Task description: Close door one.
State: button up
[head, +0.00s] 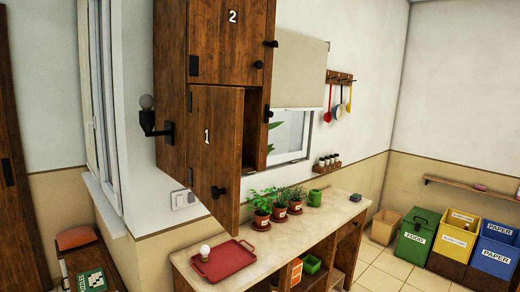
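Door one (214,150) is a brown wooden cabinet door marked with a white 1. It is hinged on its left and stands partly open, swung out toward me. A dark gap (254,125) shows between its free right edge and the wall cabinet. Its black knob (217,191) is low on the door near the free edge. Door two (222,42), marked with a white 2, is directly above and looks shut. My gripper is not in view.
A black wall lamp (152,125) with a bulb sticks out left of the cabinet. Below is a counter (300,225) with a red tray (224,260) and several potted plants (262,207). A pale blind (300,72) hangs at right. The space before the door looks clear.

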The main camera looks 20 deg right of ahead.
aim_at(216, 113)
jog(key=z, duration=0.15)
jog(key=i, duration=1)
jog(key=u, duration=0.1)
